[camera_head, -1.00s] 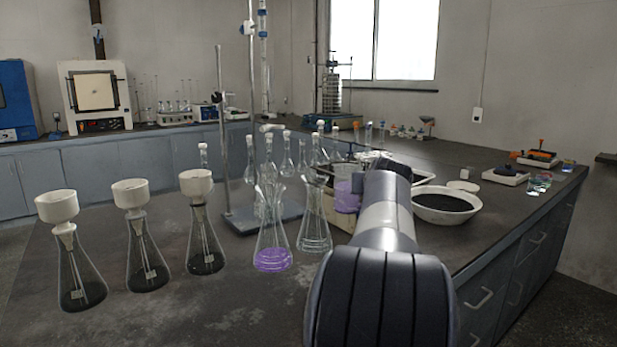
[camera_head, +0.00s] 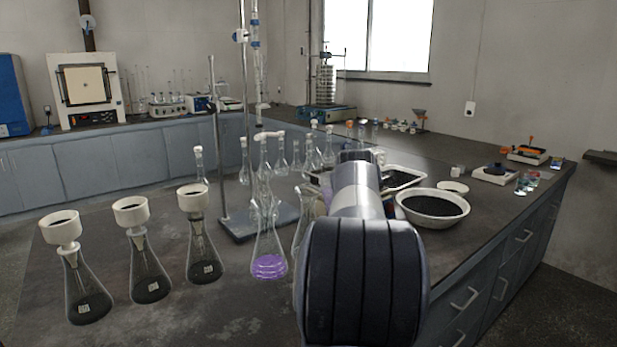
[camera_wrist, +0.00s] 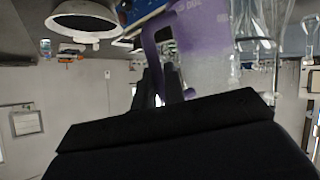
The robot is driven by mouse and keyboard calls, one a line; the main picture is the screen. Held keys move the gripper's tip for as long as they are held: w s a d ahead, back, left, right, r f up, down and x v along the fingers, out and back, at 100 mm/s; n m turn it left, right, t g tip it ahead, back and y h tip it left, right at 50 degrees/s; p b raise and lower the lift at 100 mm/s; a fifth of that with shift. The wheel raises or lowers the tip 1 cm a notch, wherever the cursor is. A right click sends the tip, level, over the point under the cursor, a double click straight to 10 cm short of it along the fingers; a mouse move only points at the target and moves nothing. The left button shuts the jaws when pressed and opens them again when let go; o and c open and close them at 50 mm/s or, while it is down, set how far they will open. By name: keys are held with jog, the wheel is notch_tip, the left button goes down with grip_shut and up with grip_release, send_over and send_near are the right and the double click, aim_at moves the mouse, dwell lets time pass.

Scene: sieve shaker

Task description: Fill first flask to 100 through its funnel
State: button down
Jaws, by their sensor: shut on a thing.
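Three conical flasks stand at the left of the bench in the head view, the leftmost flask (camera_head: 88,295), the middle flask (camera_head: 148,275) and the right one (camera_head: 202,260). Each has a white funnel in its neck: left (camera_head: 62,228), middle (camera_head: 131,211), right (camera_head: 193,198). The flasks look dark low down, and I cannot tell their fill level. My gripper (camera_wrist: 160,85) is shut on a purple-tinted jug (camera_wrist: 205,45), apparently at its handle (camera_wrist: 150,38). The wrist picture is upside down. In the head view my arm hides the gripper and jug.
A flask with purple liquid (camera_head: 268,266) stands left of my arm, with a clear flask partly behind the arm. A stand (camera_head: 243,222) with a tall rod is behind them. A white bowl of dark grains (camera_head: 433,208) is to the right. The front left bench is fairly clear.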

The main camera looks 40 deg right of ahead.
jog(key=w+r+g+p, duration=0.1)
jog(key=r+p, duration=0.1)
jog(key=w+r+n+p, duration=0.1)
jog(key=r+p, duration=0.1)
jog(key=p, duration=0.1)
jog(key=w+r+n+g+p, duration=0.1)
jog(key=w+r+p, duration=0.1)
jog(key=p, duration=0.1)
jog(key=shift+w+a+g, duration=0.1)
jog(key=shift+a+g, duration=0.2)
jog(key=shift+w+r+g+p, duration=0.1)
jog(key=shift+w+g+p, duration=0.1)
jog(key=shift+g+p, duration=0.1)
jog(key=shift+f, duration=0.2)
jog(key=shift+w+a+r+n+g+p, duration=0.15)
jog(key=shift+w+r+n+g+p, duration=0.4)
jog(key=shift+p, duration=0.85)
jog(key=shift+w+r+n+g+p, duration=0.2)
jog(key=shift+w+g+p, duration=0.35)
jog(key=shift+p, duration=0.45)
dwell(3.2)
